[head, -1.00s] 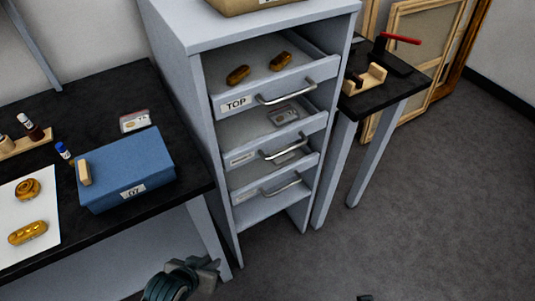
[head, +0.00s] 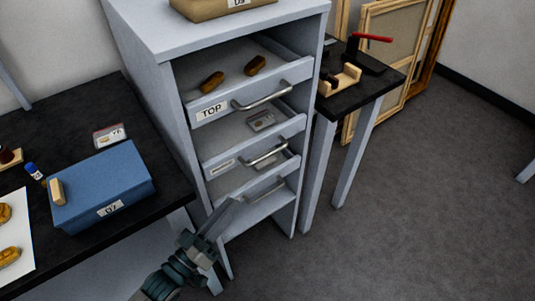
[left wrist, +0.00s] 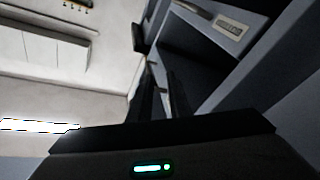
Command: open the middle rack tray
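The grey rack (head: 198,38) stands mid-view with trays stacked in it. The middle tray (head: 292,131) is below the tray labelled TOP (head: 211,112). It has a small label (head: 222,163) and a bar handle (head: 265,155), and its front lines up roughly with the others. My left gripper (head: 228,212) is low in front of the rack, near the lowest tray's left end, below and left of the middle handle and not touching it. In the left wrist view its two dark fingers (left wrist: 162,95) stand apart with nothing between them. A rack label (left wrist: 230,27) shows upper right there. My right gripper is not in view.
A black table on the left (head: 85,110) holds a blue box (head: 105,185). A tan box (head: 215,6) sits on the rack. A small black table (head: 370,88) with a red-handled tool stands right of the rack. The floor in front right is clear.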

